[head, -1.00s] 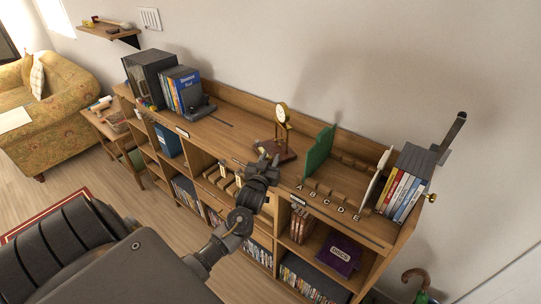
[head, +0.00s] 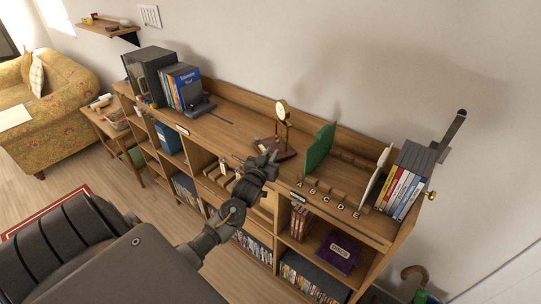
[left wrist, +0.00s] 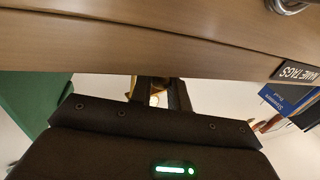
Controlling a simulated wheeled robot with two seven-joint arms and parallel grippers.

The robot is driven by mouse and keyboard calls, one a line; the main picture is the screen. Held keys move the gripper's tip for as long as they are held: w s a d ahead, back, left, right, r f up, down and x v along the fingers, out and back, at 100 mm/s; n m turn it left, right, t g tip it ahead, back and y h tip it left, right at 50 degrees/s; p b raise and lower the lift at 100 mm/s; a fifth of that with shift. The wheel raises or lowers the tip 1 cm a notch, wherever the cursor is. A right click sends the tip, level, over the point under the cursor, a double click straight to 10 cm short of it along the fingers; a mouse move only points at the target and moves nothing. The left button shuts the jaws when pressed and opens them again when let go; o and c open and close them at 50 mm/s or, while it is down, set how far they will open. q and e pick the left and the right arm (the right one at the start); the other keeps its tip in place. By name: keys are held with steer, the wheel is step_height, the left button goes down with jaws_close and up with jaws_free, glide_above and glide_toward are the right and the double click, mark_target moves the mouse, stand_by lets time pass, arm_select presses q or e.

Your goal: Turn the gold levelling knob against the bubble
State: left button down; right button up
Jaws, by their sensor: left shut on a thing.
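A brass instrument (head: 282,112) with a round pale face stands upright on a dark reddish wooden base (head: 287,152) on top of the long shelf unit. My left gripper (head: 268,158) is at the front left of this base, its jaws shut. In the left wrist view, the fingers (left wrist: 158,93) close around a small gold piece (left wrist: 155,99), which I take for the gold levelling knob; it is mostly hidden. In the head view the fingers hide the knob. I cannot make out the bubble. My right gripper is not in view.
A green divider (head: 318,148) and lettered slots stand just right of the instrument. DVDs (head: 400,185) stand at the right end; a dark case (head: 149,75) and blue DVDs (head: 184,88) stand at the left. The top between them and the instrument is largely clear.

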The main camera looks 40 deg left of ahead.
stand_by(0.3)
arm_select(q)
steer(key=c, duration=1.5)
jaws_free()
steer(key=shift+o, duration=0.2)
steer(key=shift+s+d+f, duration=0.1)
steer(key=shift+s+f, duration=0.05)
steer(key=shift+s, duration=0.2)
steer(key=b+v, duration=0.2)
steer(key=v, duration=0.8)
steer(key=shift+b, duration=0.4)
